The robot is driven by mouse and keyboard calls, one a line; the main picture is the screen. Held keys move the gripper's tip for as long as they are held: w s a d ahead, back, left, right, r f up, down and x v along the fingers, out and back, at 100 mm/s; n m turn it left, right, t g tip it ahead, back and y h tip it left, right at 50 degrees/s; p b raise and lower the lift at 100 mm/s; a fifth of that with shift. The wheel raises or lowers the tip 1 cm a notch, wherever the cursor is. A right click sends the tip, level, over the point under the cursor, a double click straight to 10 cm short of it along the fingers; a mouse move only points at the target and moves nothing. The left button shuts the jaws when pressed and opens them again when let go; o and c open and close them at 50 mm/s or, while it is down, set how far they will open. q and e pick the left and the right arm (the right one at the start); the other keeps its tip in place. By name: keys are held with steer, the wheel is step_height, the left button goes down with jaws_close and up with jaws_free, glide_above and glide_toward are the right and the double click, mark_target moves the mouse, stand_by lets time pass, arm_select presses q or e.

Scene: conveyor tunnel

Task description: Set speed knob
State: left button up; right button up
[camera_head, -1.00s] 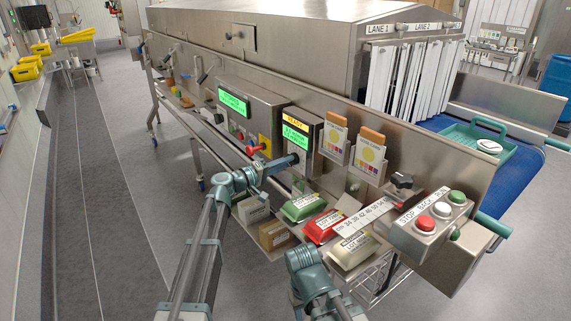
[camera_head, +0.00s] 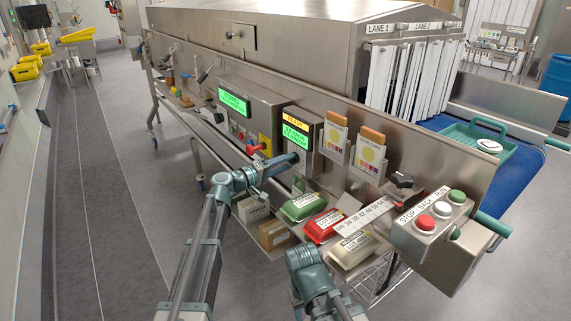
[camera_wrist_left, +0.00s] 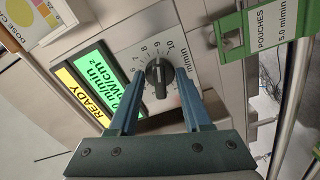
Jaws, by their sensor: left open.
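The speed knob (camera_wrist_left: 159,75) is a round black dial with a raised grip bar, on a pale plate numbered up to 10 and marked m/min. In the left wrist view its bar lies roughly along the picture's vertical. My left gripper (camera_wrist_left: 158,88) is open, with one blue finger on each side of the knob; I cannot tell whether they touch it. In the head view this gripper (camera_head: 290,160) is at the control box below the lit display (camera_head: 296,136), and it hides the knob. The display reads READY on yellow above green. My right arm shows, its fingers do not.
A green card holder (camera_wrist_left: 262,32) reads POUCHES 5.0 m/min. A button box (camera_head: 432,222) labelled STOP, BACK, RUN stands at the right. The second control box (camera_head: 252,108) is farther left.

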arm_select(q)
steer(key=v, duration=1.4)
